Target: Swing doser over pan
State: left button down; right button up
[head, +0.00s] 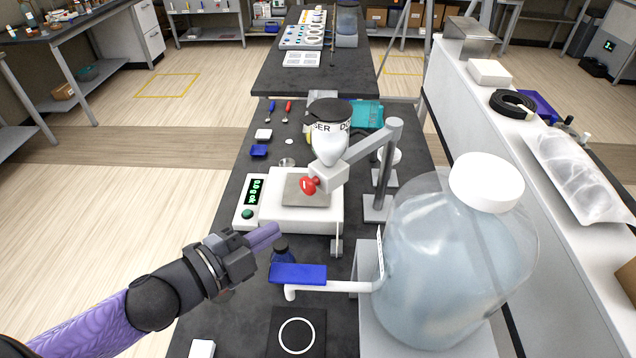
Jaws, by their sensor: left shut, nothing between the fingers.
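The doser (330,147) is a white funnel-shaped hopper with a black lid and lettering. It sits on a grey swing arm (370,147) from an upright post, with a red knob (309,186) low on its left side. The grey square pan (293,197) lies on the white balance (305,220). In the picture the doser's lower block overlaps the pan's right part; its exact height above it cannot be told. My right gripper is not in view.
A large clear carboy (450,260) with a white cap stands at the right, its blue-handled white spout (298,274) reaching left. A dark blue bottle (283,254) is behind the spout. The balance display (255,192) is lit green. A black pad (297,334) lies at the front.

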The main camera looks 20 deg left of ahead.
pick_arm(q)
send_near(327, 184)
jog(key=x, duration=0.5)
jog(key=shift+d, duration=0.15)
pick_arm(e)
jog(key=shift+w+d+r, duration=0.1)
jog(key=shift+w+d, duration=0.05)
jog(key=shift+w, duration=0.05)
